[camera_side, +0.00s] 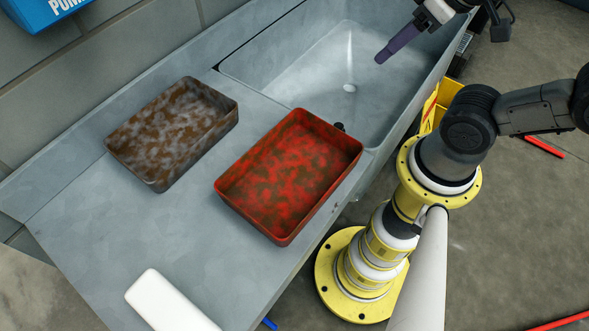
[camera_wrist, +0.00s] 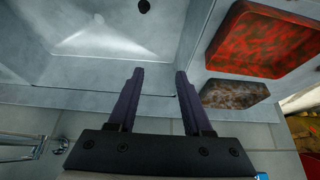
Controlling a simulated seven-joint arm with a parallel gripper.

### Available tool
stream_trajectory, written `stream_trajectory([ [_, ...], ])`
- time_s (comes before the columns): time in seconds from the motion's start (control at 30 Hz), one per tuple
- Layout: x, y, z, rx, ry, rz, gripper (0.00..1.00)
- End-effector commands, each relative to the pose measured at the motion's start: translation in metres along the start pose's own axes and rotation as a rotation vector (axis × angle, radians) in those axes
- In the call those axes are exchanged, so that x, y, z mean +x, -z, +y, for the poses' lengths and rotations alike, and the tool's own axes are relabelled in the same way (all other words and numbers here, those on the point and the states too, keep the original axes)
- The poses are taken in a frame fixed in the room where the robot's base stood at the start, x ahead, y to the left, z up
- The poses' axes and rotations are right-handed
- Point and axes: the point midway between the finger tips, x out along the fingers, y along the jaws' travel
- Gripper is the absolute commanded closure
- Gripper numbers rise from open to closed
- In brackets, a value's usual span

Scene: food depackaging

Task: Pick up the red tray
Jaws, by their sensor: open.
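The red tray (camera_side: 283,236) is an open, shallow box with brown blotches inside. It sits on the grey counter beside the sink basin in the side view. In the wrist view the red tray (camera_wrist: 262,42) is at the upper right. My gripper (camera_side: 380,58) is over the basin in the side view, up and to the right of the tray and apart from it. In the wrist view my gripper (camera_wrist: 160,74) has its two purple fingers spread with nothing between them.
A brown-grey tray (camera_side: 157,180) stands left of the red one, and shows in the wrist view (camera_wrist: 235,94). The sink basin (camera_side: 310,55) is empty, with a drain. A white object (camera_side: 170,303) lies at the counter's near end. The counter (camera_side: 95,235) is bare at left.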

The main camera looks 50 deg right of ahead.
Motion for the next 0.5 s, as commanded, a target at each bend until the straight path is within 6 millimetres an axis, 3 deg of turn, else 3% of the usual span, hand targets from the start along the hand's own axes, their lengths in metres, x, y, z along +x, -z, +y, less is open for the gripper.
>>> stream_trajectory([
  [0.03,0.0,0.0,0.0,0.0,0.0,0.0,0.52],
  [0.1,0.0,0.0,0.0,0.0,0.0,0.0,0.61],
  [0.5,-0.0002,-0.0034,-0.0001,-0.065,0.001,-0.016,0.61],
])
